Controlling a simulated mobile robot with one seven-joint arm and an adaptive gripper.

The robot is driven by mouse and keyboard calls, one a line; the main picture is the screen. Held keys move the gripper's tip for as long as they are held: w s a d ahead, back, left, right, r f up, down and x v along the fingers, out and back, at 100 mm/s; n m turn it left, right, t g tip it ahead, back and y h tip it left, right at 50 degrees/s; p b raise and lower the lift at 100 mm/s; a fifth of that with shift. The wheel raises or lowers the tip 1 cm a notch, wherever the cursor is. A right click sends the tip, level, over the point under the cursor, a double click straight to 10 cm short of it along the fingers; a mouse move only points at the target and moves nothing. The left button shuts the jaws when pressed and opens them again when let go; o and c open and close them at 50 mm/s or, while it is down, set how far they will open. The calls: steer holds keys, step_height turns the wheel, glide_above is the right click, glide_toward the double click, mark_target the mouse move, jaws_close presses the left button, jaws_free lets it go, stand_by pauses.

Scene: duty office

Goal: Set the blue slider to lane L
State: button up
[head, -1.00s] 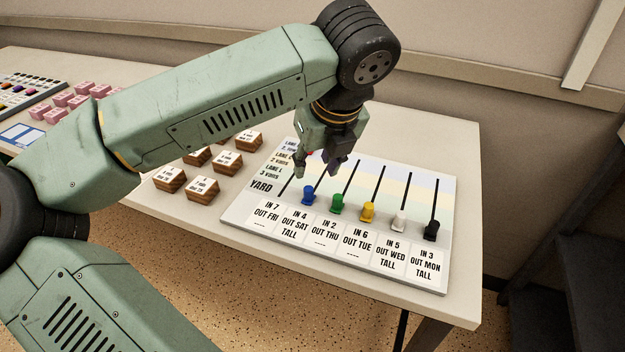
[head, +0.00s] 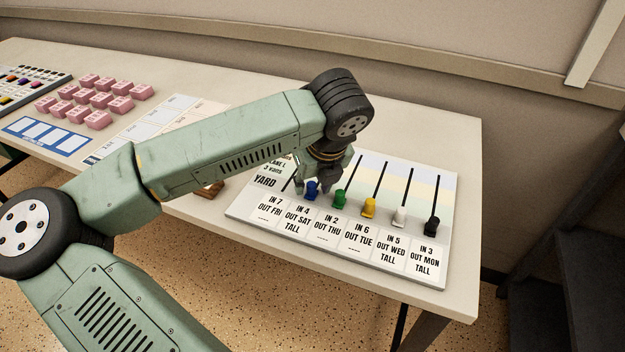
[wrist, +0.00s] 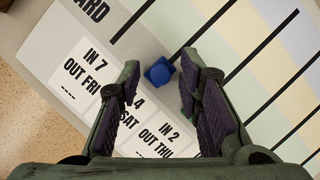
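The blue slider (head: 311,192) is at the near end of its slot, level with the YARD row, above the IN 4 label. It also shows in the wrist view (wrist: 159,72). My gripper (head: 313,184) points down over it. In the wrist view my gripper (wrist: 161,68) is open, with one fingertip on each side of the blue knob and a gap visible on both sides. The LANE L label (head: 275,165) is on the left of the board (head: 446,205), one row beyond YARD. My arm hides the upper lane labels and the far part of the blue slot.
The green slider (head: 339,200) stands close to the right of my gripper. Yellow (head: 368,207), white (head: 399,216) and black (head: 432,226) sliders follow, all at the near ends. Pink blocks (head: 97,118) and a wooden block (head: 209,190) lie left on the table.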

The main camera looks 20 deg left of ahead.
jaws_close()
stand_by(0.6)
